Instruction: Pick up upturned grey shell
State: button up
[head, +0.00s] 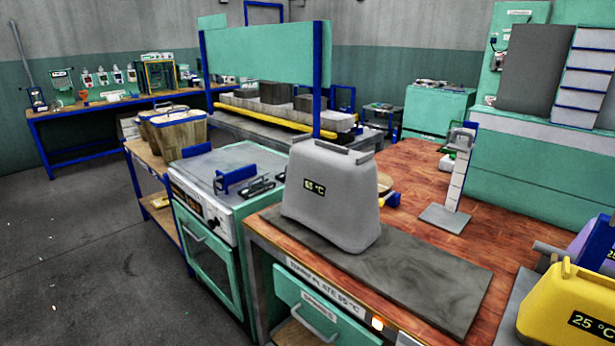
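The grey shell (332,200) stands upturned, narrow end up, on a dark slab (436,293) on the wooden bench top. Its near side carries a small black label with yellow text that seems to read 65 °C. Short grey bars stick up along its top edge. Nothing touches it from above. My gripper is not in view.
A yellow shell (565,309) marked 25 °C and a purple one (597,244) stand at the right edge. A green oven unit (215,262) adjoins on the left. A white post (456,178) stands behind. Floor (95,265) at left is clear.

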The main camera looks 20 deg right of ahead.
aim_at(332, 190)
jog(key=i+j, duration=0.95)
jog(key=j, duration=0.25)
jog(key=i+j, duration=0.5)
jog(key=i+j+z, duration=0.2)
jog(key=i+j, duration=0.2)
jog(key=j, duration=0.25)
jog(key=i+j, duration=0.2)
jog(key=j, duration=0.15)
jog(key=i+j+z, duration=0.15)
jog(key=j, duration=0.2)
jog(key=i+j+z, duration=0.1)
jog(key=j, duration=0.25)
jog(key=i+z, duration=0.15)
jog(key=z, duration=1.4)
